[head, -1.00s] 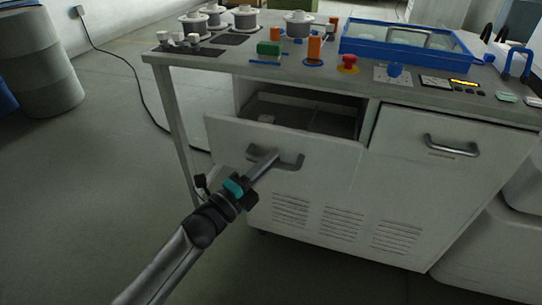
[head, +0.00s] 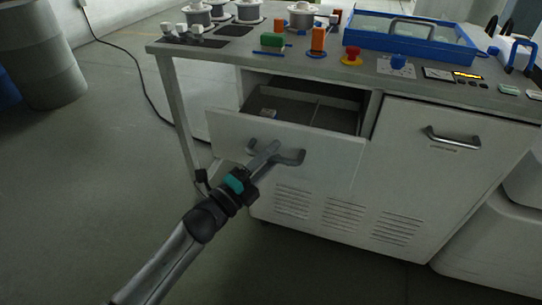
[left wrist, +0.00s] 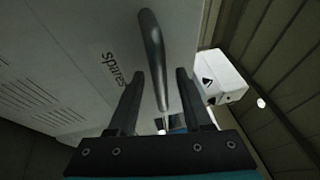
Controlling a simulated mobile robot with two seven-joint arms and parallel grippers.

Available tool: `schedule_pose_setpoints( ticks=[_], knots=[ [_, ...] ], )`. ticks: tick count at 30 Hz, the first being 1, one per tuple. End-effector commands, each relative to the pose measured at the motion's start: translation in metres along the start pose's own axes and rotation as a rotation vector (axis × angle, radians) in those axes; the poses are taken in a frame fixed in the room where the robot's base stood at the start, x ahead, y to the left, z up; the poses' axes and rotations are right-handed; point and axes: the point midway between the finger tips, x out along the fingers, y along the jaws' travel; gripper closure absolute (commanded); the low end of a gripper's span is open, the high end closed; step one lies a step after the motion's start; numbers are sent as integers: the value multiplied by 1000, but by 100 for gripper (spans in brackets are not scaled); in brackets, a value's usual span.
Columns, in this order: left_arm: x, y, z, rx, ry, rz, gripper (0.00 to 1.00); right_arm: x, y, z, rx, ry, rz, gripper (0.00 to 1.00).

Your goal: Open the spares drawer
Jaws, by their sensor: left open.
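The spares drawer (head: 225,130) is the left drawer of the grey workbench and stands partly open; its inside shows divided compartments. Its label reads "spares" in the left wrist view (left wrist: 115,70). Its grey bar handle (head: 290,158) is on the drawer front, and the handle (left wrist: 153,50) runs between my fingers in the left wrist view. My left gripper (head: 268,155) is at the handle's left part, its jaws open (left wrist: 158,95) with a finger on each side of the bar. I cannot tell whether a finger touches it. My right gripper is not in view.
A closed drawer or door with a handle (head: 453,138) is at the right. The bench top (head: 350,76) carries spools, a blue-framed tray (head: 408,45), a red emergency button (head: 352,54) and small parts.

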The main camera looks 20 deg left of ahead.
Motion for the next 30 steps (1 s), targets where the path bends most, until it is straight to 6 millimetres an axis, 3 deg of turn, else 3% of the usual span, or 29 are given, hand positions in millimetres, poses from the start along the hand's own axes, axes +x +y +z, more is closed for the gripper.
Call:
schedule_pose_setpoints(
  ticks=[6,11,30],
  knots=[
    [-2,0,0,0,0,1,50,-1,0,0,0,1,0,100],
    [-18,0,0,-2,-1,2,50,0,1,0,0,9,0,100],
    [-136,0,0,-1,-1,3,50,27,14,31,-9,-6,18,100]
  ],
)
